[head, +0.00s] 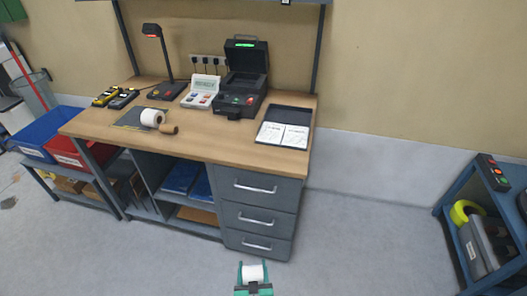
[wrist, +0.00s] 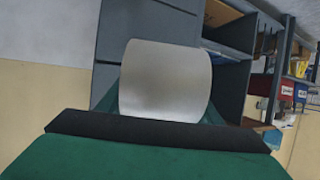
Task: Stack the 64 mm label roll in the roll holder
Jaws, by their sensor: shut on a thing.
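My gripper (head: 253,274) is at the bottom of the head view, in front of the desk and well short of it. It is shut on a white label roll (head: 252,271), with a green finger on each side. The held roll (wrist: 165,80) fills the middle of the wrist view. Its size marking does not show. On the desk, another white roll (head: 151,117) sits by a dark flat plate (head: 130,121), with a brown cylinder (head: 170,129) beside it. These may belong to the roll holder, but I cannot tell for sure.
The wooden desk (head: 225,136) also holds a lamp (head: 165,60), an open black case (head: 242,85), a keypad device (head: 201,91) and a dark tray with papers (head: 284,130). Grey drawers (head: 257,215) face me. A shelf rack (head: 480,230) stands at the right. The floor between is clear.

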